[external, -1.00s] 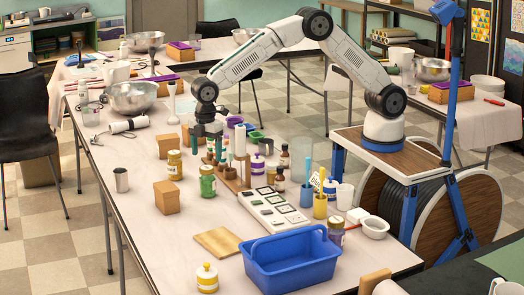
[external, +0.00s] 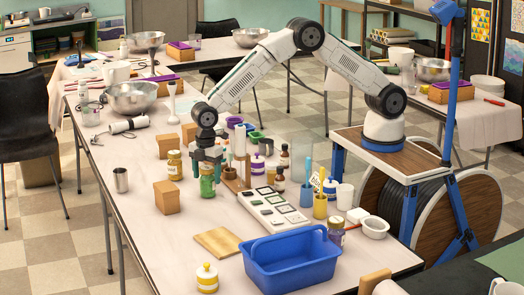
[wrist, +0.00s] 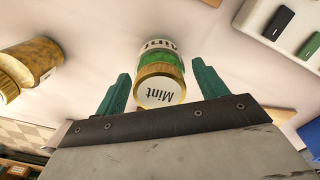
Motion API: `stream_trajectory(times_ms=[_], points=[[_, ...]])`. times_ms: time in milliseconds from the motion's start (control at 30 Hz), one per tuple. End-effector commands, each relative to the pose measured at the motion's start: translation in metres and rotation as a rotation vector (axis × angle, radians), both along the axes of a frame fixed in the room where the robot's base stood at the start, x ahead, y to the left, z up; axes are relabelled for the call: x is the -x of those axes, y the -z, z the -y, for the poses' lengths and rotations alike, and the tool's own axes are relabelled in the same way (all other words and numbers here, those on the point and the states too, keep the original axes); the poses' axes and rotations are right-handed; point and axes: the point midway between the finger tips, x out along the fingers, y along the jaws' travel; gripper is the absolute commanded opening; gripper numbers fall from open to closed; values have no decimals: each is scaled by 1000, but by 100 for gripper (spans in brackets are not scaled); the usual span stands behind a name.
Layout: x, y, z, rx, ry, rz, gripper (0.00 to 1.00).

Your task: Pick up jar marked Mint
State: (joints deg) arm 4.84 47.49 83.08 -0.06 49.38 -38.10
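The jar marked Mint (wrist: 160,82) has a gold lid with the word Mint on it and a green and white body. It stands between the two green fingers of my gripper (wrist: 160,90) in the wrist view, with a visible gap on each side. In the external view the green jar (external: 208,185) stands on the table below my gripper (external: 208,160), whose fingers reach down around its top. My gripper is open.
A yellow jar (external: 174,167) stands close on the left; it also shows in the wrist view (wrist: 28,68). A wooden rack (external: 237,180) with tubes is close on the right. A cork-coloured box (external: 167,197) and a white tray of swatches (external: 272,208) are nearby. A blue basket (external: 290,265) stands in front.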

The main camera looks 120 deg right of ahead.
Motion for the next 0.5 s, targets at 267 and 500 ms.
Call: stream_trajectory(times_ms=[267,500], points=[[0,-1,0,-1,0,1,22],[-1,-8,0,1,0,3,22]])
